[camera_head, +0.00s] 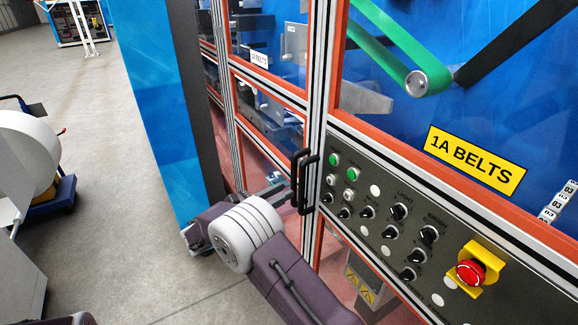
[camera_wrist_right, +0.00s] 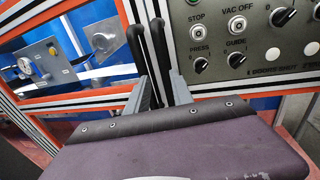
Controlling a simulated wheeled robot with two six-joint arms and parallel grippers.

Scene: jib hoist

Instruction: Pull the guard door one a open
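The guard door one a (camera_head: 450,170) is a clear panel in an orange and aluminium frame with a yellow "1A BELTS" sign, at the right of the head view. It looks shut. Two black upright bar handles stand side by side at the post, the right one (camera_head: 310,182) by door one a; the right-hand bar also shows in the wrist view (camera_wrist_right: 160,45). My right gripper (camera_head: 290,192) is at the handles from the left. In the wrist view its grey fingers (camera_wrist_right: 161,92) stand apart with black bar between them. Whether they grip it is unclear. My left gripper is out of view.
A control panel (camera_head: 390,225) with knobs and a red emergency stop (camera_head: 470,272) lies right of the handles. A blue panel (camera_head: 160,90) stands to the left. A white roll on a blue cart (camera_head: 60,193) is at far left. Grey floor between is clear.

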